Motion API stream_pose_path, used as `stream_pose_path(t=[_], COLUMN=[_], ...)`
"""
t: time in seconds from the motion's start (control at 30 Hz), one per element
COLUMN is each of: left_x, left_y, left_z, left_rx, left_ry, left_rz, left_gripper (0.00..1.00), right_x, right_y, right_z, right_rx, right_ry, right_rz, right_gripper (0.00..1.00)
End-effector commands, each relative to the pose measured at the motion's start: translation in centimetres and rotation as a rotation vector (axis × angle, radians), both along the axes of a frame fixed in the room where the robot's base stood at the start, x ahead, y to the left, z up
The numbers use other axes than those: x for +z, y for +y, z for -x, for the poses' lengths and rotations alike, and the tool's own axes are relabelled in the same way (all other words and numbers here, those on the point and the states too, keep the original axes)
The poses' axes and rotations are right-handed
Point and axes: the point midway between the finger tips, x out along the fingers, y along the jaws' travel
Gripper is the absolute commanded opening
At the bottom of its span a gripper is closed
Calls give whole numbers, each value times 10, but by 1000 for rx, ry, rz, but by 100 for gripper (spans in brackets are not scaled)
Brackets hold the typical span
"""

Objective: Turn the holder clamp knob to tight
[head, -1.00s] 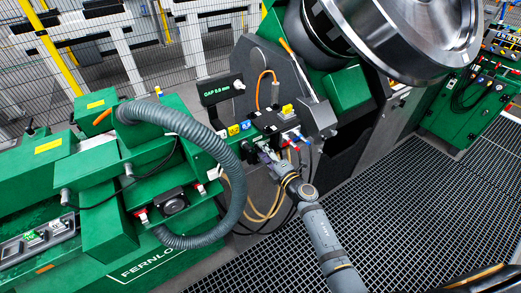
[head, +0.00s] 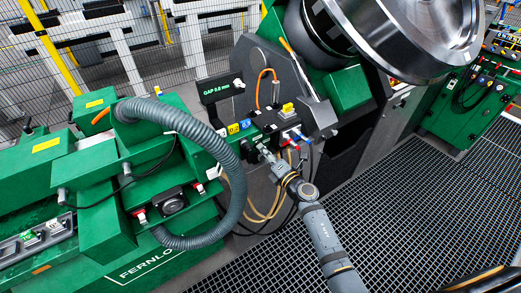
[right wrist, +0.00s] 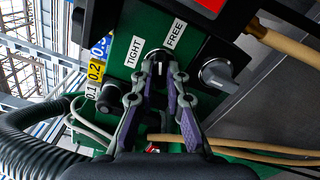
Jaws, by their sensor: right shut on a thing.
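The holder clamp knob (right wrist: 158,54) is dark and sits on the front of the green panel (right wrist: 125,28). A TIGHT label (right wrist: 134,51) is left of it and a FREE label (right wrist: 175,34) is above right. My right gripper (right wrist: 159,66) is shut on the knob, with its fingertips on either side. The fingers hide much of the knob, so I cannot tell clearly where it points. In the head view my right gripper (head: 263,149) reaches the front of the panel, and the knob is hidden there. My left gripper is not in view.
A grey knob (right wrist: 217,74) sits close on the right, and a black knob (right wrist: 109,98) with 0.1 and 0.2 labels on the left. A thick grey hose (head: 238,185) loops left of my arm. Thin tan cables hang below. The grating floor (head: 420,205) is clear.

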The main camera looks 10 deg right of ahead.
Motion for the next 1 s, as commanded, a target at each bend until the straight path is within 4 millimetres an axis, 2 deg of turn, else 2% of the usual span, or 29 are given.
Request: stream_pose_path(t=[0.13, 0.3, 0.4, 0.77, 1.0], left_x=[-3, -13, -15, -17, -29], left_y=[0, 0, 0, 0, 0], left_z=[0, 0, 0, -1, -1], left_rx=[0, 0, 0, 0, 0], left_ry=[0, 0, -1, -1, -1], left_rz=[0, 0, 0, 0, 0], left_gripper=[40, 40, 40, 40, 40], right_x=[-2, -3, -2, -2, -3], right_y=[0, 0, 0, 0, 0], right_z=[0, 0, 0, 0, 0], right_rx=[0, 0, -1, 0, 1], right_ry=[-14, -98, -128, -148, -252], right_rz=[42, 273, 356, 410, 696], right_gripper=[0, 0, 0, 0, 0])
